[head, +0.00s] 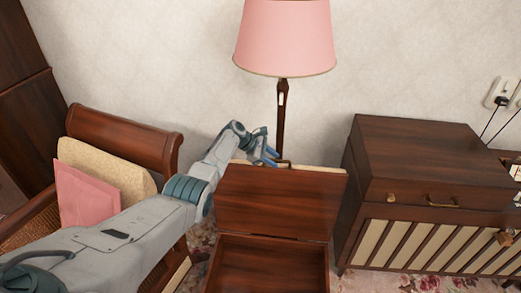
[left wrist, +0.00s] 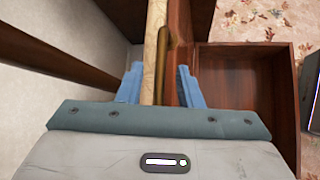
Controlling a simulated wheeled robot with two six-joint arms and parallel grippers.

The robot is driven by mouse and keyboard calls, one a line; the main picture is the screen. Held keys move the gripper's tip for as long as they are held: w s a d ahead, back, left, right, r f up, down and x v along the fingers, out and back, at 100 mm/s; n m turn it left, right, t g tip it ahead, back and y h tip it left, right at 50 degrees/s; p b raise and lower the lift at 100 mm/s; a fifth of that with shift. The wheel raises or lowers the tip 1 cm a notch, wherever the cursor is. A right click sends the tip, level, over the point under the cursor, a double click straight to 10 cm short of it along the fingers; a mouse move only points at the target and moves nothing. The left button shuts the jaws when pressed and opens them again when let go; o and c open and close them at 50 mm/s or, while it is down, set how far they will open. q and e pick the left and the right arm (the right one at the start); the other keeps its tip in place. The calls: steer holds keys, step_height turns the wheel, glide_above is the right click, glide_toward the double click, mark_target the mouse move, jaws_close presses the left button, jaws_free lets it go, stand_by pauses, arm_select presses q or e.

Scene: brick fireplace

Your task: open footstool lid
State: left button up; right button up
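The footstool's wooden lid (head: 281,203) stands raised at the back of its open box (head: 269,266). The lid's padded cream side faces the wall, and its edge shows in the left wrist view (left wrist: 154,50). My left gripper (head: 265,150) is at the top edge of the lid. In the left wrist view its blue fingers (left wrist: 159,85) are apart, one on each side of the lid, with visible gaps. A brass handle (left wrist: 162,60) on the lid lies between them. The box interior (left wrist: 232,80) looks empty. My right gripper is not in view.
A wooden chair with a pink cushion (head: 85,196) stands left, under my left arm. A lamp with a pink shade (head: 285,38) stands behind the lid. A wooden cabinet (head: 412,165) is close on the right. The wall is behind.

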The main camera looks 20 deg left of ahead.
arm_select(q)
steer(key=v, duration=0.9)
steer(key=shift+p, duration=0.3)
